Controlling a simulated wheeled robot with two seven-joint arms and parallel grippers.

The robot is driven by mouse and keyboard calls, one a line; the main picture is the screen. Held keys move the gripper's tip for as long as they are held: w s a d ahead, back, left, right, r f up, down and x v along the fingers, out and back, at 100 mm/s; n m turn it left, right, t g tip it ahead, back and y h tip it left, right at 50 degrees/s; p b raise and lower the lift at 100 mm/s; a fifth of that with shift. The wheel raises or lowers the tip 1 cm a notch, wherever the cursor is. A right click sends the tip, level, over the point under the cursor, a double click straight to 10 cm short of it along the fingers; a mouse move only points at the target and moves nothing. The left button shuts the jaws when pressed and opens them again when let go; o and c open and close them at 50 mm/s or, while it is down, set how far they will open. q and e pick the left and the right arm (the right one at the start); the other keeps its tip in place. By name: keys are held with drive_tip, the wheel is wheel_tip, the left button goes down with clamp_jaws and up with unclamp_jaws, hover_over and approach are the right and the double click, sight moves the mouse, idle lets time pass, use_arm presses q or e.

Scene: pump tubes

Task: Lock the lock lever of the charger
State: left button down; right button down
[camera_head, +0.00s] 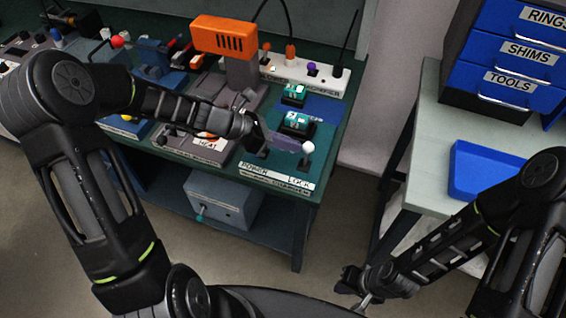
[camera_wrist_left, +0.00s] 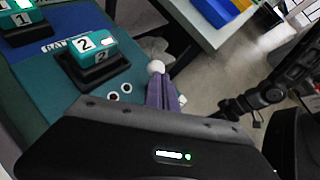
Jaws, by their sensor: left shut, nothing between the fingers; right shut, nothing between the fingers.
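The lock lever (camera_head: 307,148) has a white ball knob and stands near the front right corner of the charger, above the LOCK label (camera_head: 299,184). Its knob also shows in the left wrist view (camera_wrist_left: 155,67). My left gripper (camera_head: 291,146) is shut and empty, its purplish-grey fingers just left of the knob in the head view. In the left wrist view the fingers (camera_wrist_left: 162,92) are close to the knob; I cannot tell whether they touch. The lever's lower part is partly hidden. My right gripper (camera_head: 352,287) is shut, low and away from the charger.
Two teal battery blocks sit on the charger, number 2 (camera_head: 297,122) nearest the lever and number 1 (camera_head: 294,92) behind. An orange-topped device (camera_head: 224,37) stands left. A side table holds a blue tray (camera_head: 487,171) and drawers (camera_head: 515,52). A floor gap separates the tables.

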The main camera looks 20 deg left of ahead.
use_arm(q)
drive_tip(key=shift+r, duration=0.15)
use_arm(e)
drive_tip(key=shift+r, duration=0.1)
use_arm(q)
drive_tip(key=shift+r+p, duration=0.7)
drive_tip(key=shift+p, duration=0.1)
use_arm(e)
drive_tip(key=shift+r, duration=0.7)
drive_tip(key=shift+s+f, duration=0.1)
drive_tip(key=shift+f, duration=0.05)
